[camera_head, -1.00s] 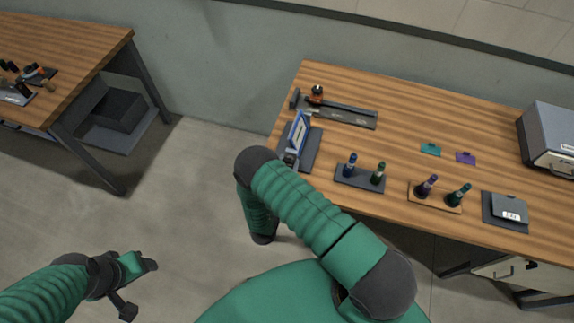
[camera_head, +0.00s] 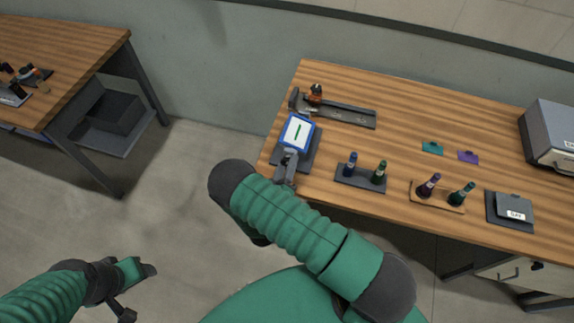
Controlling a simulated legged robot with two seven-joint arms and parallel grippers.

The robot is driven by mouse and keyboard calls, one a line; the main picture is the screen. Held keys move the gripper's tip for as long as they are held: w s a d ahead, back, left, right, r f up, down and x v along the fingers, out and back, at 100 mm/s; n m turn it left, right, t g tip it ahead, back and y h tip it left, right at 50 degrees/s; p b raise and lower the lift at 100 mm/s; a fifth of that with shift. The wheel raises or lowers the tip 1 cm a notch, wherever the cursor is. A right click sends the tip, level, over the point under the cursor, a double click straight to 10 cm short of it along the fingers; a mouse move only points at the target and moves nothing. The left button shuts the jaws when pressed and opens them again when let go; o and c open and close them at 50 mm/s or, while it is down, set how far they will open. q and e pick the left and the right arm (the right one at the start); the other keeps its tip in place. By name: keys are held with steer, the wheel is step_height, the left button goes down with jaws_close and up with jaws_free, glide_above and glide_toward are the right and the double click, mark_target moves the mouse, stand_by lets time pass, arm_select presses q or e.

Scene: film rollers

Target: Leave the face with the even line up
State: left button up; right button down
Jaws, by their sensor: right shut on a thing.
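A blue-framed plate (camera_head: 297,132) with a white face and one short green line shows above the dark mat at the table's left end. The white face is turned up toward my head camera, and its other face is hidden. Whether the green line is even in width is too small to tell. My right gripper (camera_head: 289,157) is shut on the plate's near edge. My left gripper (camera_head: 138,287) hangs over the floor at the lower left, far from the table, and its jaws are not clear.
The dark mat (camera_head: 311,160) lies under the plate. A long dark tray (camera_head: 345,115) lies behind. Rollers or bottles stand in a dark rack (camera_head: 360,179) and a wooden rack (camera_head: 437,197) to the right. A grey box (camera_head: 550,135) is at far right.

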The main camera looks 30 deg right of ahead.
steer(key=shift+w+r+n+b, duration=0.1)
steer(key=shift+n+b, duration=0.05)
steer(key=shift+n, duration=0.65)
steer(key=shift+w+r+n+b, duration=0.1)
steer(key=shift+n+b, duration=0.05)
steer(key=shift+n, duration=0.65)
steer(key=c, duration=1.3)
jaws_free()
steer(key=o, duration=0.4)
steer(key=shift+f, duration=0.2)
steer(key=shift+o, duration=0.2)
steer(key=shift+s, duration=0.1)
